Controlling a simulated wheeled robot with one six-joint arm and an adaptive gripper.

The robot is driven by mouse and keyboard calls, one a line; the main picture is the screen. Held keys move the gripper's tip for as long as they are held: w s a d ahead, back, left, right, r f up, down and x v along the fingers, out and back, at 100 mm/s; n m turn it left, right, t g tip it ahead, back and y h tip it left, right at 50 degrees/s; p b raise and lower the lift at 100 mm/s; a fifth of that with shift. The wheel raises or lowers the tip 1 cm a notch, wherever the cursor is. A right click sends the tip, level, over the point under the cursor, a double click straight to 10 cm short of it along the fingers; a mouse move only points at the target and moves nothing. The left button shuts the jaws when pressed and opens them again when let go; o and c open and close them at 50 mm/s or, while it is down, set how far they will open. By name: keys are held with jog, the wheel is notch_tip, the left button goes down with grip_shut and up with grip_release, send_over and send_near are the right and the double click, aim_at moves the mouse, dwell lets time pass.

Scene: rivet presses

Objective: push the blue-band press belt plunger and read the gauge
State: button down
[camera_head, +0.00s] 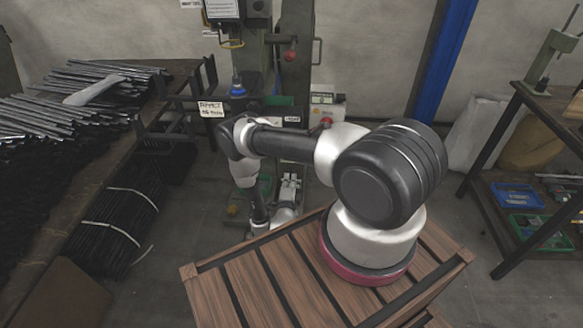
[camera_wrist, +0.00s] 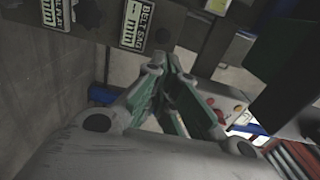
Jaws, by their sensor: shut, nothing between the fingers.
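A green press column (camera_head: 294,70) stands behind my arm in the head view. A blue band (camera_head: 238,90) shows on a fitting to its left. I cannot make out the belt plunger or a gauge reading. In the wrist view, my gripper (camera_wrist: 170,65) is shut and empty, pointing up the picture. A plate marked BELT SAG mm (camera_wrist: 137,24) is on a dark bar beyond the fingers. A second mm plate (camera_wrist: 60,14) is beside it, cut off by the frame. In the head view, my gripper is low by the press and its fingertips are not clear.
A bench with metal rods (camera_head: 85,88) is at the left, with bundled black rods (camera_head: 115,215) below. A control box with a red button (camera_head: 325,108) is right of the press. A rack with blue and green bins (camera_head: 517,195) is at the right. Floor between is open.

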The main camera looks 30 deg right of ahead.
jog(key=x, duration=1.3)
jog(key=shift+w+d, duration=0.1)
jog(key=shift+d, duration=0.05)
jog(key=shift+x, duration=1.1)
